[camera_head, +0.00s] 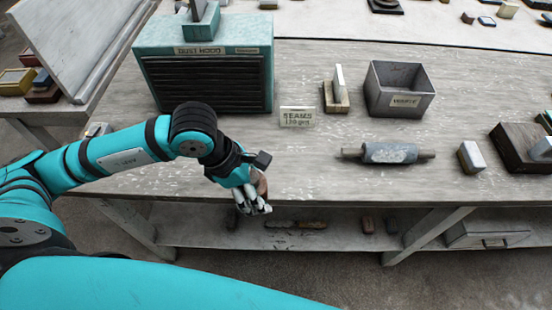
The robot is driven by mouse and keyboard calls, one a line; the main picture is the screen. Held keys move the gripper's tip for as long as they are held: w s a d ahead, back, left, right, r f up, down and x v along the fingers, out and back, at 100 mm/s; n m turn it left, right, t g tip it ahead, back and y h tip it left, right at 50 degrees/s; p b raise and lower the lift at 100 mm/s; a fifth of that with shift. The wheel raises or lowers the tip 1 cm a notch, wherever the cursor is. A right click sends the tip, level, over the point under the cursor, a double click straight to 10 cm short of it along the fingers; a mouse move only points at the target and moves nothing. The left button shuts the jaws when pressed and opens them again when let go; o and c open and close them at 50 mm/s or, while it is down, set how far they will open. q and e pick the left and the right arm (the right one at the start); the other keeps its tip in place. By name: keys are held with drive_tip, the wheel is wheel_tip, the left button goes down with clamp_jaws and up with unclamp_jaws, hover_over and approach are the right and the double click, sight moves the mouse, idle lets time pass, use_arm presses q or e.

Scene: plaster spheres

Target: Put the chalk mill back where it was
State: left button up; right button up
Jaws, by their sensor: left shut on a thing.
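My left gripper (252,198) is at the front edge of the workbench, pointing down in front of the lower shelf. It is shut on a small brown thing, which appears to be the chalk mill (262,184). Only a strip of it shows beside the fingers; the rest is hidden, so its full shape and tilt cannot be told. No other thing in view is clearly a chalk mill. My right gripper is not in view.
On the bench (300,165) stand a teal dust hood (205,82), a label card (298,117), a grey open box (399,90), a grey roller (390,153) and a small block (471,157). Bare bench lies right of my gripper. Several small things lie on the lower shelf (340,239).

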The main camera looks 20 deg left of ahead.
use_arm(q)
drive_tip(key=shift+r+n+t, duration=0.2)
drive_tip(key=shift+n+t, duration=0.2)
drive_tip(key=shift+n, duration=0.7)
drive_tip(key=n, duration=0.1)
drive_tip(key=n+y, duration=0.1)
drive_tip(key=shift+w+a+r+n+t, duration=0.15)
drive_tip(key=shift+a+n+t, duration=0.1)
drive_tip(key=shift+n+t, duration=0.15)
drive_tip(key=shift+a+r+n, duration=0.1)
drive_tip(key=shift+n, duration=0.2)
drive_tip(key=shift+w, duration=0.4)
drive_tip(key=w+f+p, duration=0.1)
drive_tip(key=w+p, duration=0.1)
drive_tip(key=w, duration=0.3)
drive_tip(key=w+f+p, duration=0.2)
drive_tip(key=w, duration=0.3)
drive_tip(key=w+d+f+p, duration=0.1)
drive_tip(key=w+p, duration=0.1)
drive_tip(key=w, duration=0.3)
drive_tip(key=shift+w+f+p, duration=0.1)
drive_tip(key=shift+f+p, duration=0.05)
drive_tip(key=shift+p, duration=0.25)
drive_tip(key=shift+a+f, duration=0.1)
drive_tip(key=shift+f, duration=0.3)
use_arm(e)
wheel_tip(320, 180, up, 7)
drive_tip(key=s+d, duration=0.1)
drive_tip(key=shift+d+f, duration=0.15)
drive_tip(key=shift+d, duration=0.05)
